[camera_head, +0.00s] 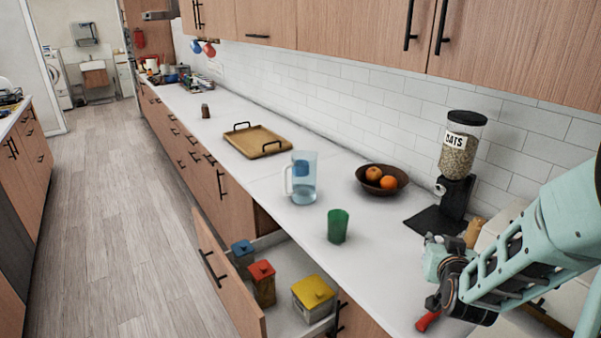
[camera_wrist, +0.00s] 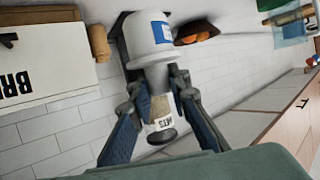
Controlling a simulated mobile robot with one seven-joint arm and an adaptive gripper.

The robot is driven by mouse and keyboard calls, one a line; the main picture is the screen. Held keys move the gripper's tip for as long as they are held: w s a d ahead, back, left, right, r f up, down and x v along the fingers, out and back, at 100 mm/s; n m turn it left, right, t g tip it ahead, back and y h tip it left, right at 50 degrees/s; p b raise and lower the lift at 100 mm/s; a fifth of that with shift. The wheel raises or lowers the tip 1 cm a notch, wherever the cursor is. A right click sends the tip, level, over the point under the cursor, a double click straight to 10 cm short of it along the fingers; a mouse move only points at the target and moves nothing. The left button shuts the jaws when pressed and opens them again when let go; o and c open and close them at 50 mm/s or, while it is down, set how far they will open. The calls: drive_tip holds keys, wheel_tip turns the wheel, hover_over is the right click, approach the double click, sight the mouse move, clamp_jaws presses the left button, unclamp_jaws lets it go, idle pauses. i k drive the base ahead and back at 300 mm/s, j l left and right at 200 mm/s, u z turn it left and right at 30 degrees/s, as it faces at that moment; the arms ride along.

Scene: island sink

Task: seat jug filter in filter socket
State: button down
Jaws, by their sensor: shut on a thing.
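My gripper (camera_wrist: 157,82) is shut on the jug filter (camera_wrist: 152,32), a white rounded piece with a blue label and a narrower grey part between the fingers. In the head view my gripper (camera_head: 440,272) is at the lower right, over the near end of the counter, and I cannot make out the filter clearly there. The clear jug (camera_head: 303,188) stands upright on the counter, left of and apart from my gripper. A blue insert (camera_head: 301,168) shows in its upper part. The filter socket's opening cannot be made out.
A green cup (camera_head: 338,226) stands between the jug and my gripper. A bowl of oranges (camera_head: 382,180) and an oats dispenser (camera_head: 459,150) are behind. An open drawer (camera_head: 285,318) holds lidded canisters. A tray (camera_head: 256,140) lies farther along the counter.

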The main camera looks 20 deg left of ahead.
sight(302, 174)
drive_tip(key=i+j+z, duration=0.15)
drive_tip(key=j+z, duration=0.25)
drive_tip(key=j, duration=1.25)
drive_tip(key=k+j+z, duration=0.1)
drive_tip(key=j+z, duration=0.3)
drive_tip(key=j, duration=1.2)
